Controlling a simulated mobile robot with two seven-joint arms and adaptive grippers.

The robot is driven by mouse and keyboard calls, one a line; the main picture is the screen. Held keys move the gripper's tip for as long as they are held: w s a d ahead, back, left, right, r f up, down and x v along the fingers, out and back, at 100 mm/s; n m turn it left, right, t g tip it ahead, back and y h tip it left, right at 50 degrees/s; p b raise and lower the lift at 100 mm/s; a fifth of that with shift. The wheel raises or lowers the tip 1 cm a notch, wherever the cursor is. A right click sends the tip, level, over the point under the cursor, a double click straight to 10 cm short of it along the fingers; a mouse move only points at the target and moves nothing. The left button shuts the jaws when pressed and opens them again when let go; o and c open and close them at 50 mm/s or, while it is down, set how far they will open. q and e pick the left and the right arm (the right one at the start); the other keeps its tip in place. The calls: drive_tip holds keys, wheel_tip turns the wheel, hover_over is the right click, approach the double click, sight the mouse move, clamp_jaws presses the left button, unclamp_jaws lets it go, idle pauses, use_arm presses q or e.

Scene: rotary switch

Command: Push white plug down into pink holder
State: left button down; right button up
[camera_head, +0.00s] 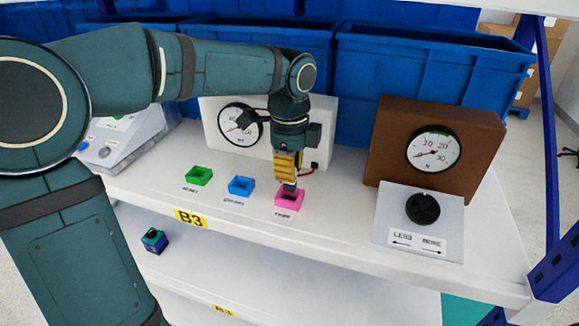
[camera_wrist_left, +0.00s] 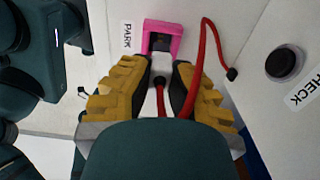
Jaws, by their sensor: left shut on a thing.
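The pink holder (camera_head: 289,199) sits on the white shelf by its label, in front of the white gauge box. My left gripper (camera_head: 288,180) points down right above it, with yellow fingers. In the left wrist view the fingers (camera_wrist_left: 163,90) are shut on the white plug (camera_wrist_left: 160,75), which has a red cable at its back. The plug's front end is at the pink holder (camera_wrist_left: 162,27), whose dark opening partly shows. I cannot tell how deep the plug is in it. The plug is mostly hidden by the fingers in the head view. My right gripper is not in view.
A green holder (camera_head: 198,176) and a blue holder (camera_head: 241,186) stand left of the pink one. The white gauge box (camera_head: 222,108) is behind. A brown gauge box (camera_head: 390,150) and a black knob (camera_head: 422,208) are at right. Blue crates (camera_head: 424,75) line the back.

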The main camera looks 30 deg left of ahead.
sight(289, 190)
use_arm(q)
drive_tip(key=shift+p, duration=0.55)
idle(0.8)
drive_tip(key=shift+f+b, duration=0.8)
drive_tip(key=shift+f, duration=0.8)
drive_tip(key=c, duration=1)
unclamp_jaws()
wheel_tip(289, 190, up, 8)
drive_tip(key=shift+f, duration=0.25)
drive_tip(key=shift+f, duration=0.1)
